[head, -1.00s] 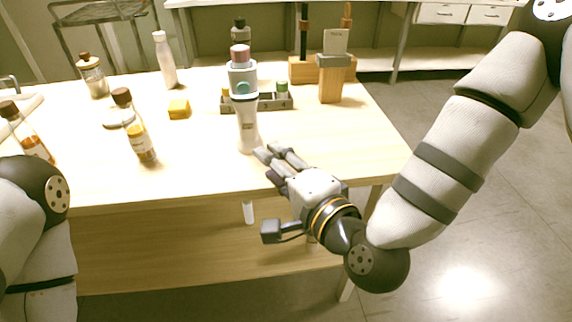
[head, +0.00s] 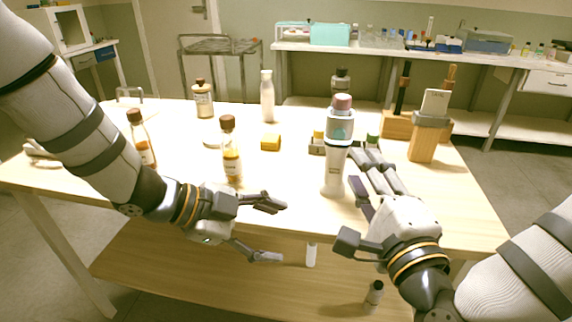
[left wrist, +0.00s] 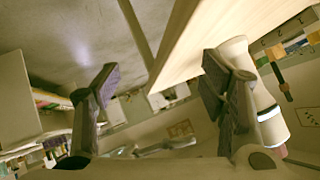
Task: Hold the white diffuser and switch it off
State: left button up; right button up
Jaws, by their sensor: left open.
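The white diffuser (head: 332,178), with a grey-green upper band and a pinkish cap, stands upright on the wooden table (head: 290,220) near its front edge. My right gripper (head: 365,154) has its fingers just right of the diffuser; contact and the gap between them are unclear. My left gripper (head: 275,231) is open and empty, left of the diffuser and at the table's front edge. In the left wrist view, a pale cylinder that looks like the diffuser (left wrist: 268,112) shows behind the right-hand finger, outside the gap. The diffuser's switch cannot be made out.
Amber bottles (head: 231,168) stand on the left half. A yellow block (head: 270,142) and a white bottle (head: 267,97) stand behind. A wooden holder (head: 424,143) is at the back right. A small dark-capped bottle (head: 374,294) is on the lower shelf.

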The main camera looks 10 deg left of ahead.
pick_arm(q)
jog(key=w+d+r+n+t+h, duration=0.1)
jog(key=w+r+n+t+h, duration=0.2)
jog(key=w+r, duration=0.4)
jog(key=n+t+h, duration=0.2)
jog(key=n, duration=0.2)
send_near(331, 116)
jog(key=shift+t, duration=0.3)
jog(key=x, duration=1.3)
jog(key=shift+f, duration=0.2)
jog(key=c, duration=1.4)
pick_arm(e)
jog(key=shift+f, duration=0.15)
grip_shut()
